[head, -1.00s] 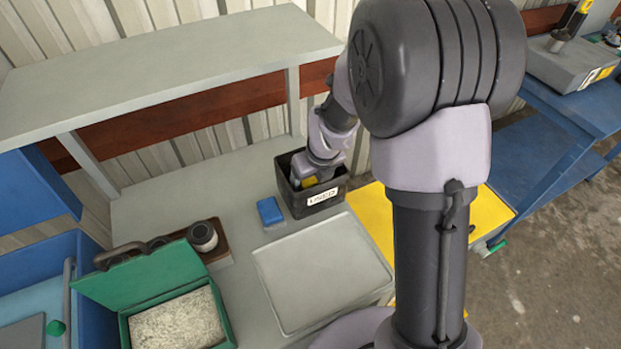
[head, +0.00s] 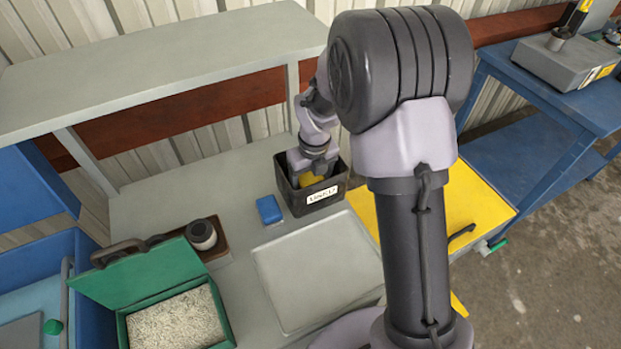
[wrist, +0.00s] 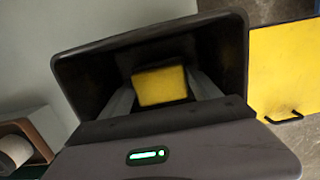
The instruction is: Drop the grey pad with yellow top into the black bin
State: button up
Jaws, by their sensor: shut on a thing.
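The black bin (head: 323,196) stands on the grey bench, with a white label on its front. In the wrist view its dark inside and rim (wrist: 70,66) surround the fingers. My gripper (wrist: 163,88) points down into the bin and is shut on the grey pad with yellow top (wrist: 160,86). The pad's yellow face shows between the two fingers. In the head view a bit of the yellow top (head: 309,180) shows below my wrist, inside the bin's rim. The grey part of the pad and the bin's floor are hidden or too dark to see.
A blue block (head: 269,210) sits left of the bin. A pale grey board (head: 315,268) lies in front, and a yellow panel (head: 480,215) is to the right. An open green box (head: 170,290) and a brown tray with a round item (head: 203,235) are at left.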

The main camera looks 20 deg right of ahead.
aim_at(313, 182)
jog(key=shift+f, duration=0.1)
jog(key=o, duration=1.5)
jog(key=r+p, duration=0.1)
jog(key=r, duration=0.3)
jog(key=s+r+p, duration=0.1)
jog(key=r+p, duration=0.1)
jog(key=r, duration=0.2)
jog(key=r+p, duration=0.2)
jog(key=r, duration=0.3)
jog(key=shift+s+d+r, duration=0.1)
jog(key=shift+s+d, duration=0.05)
jog(key=shift+s, duration=0.1)
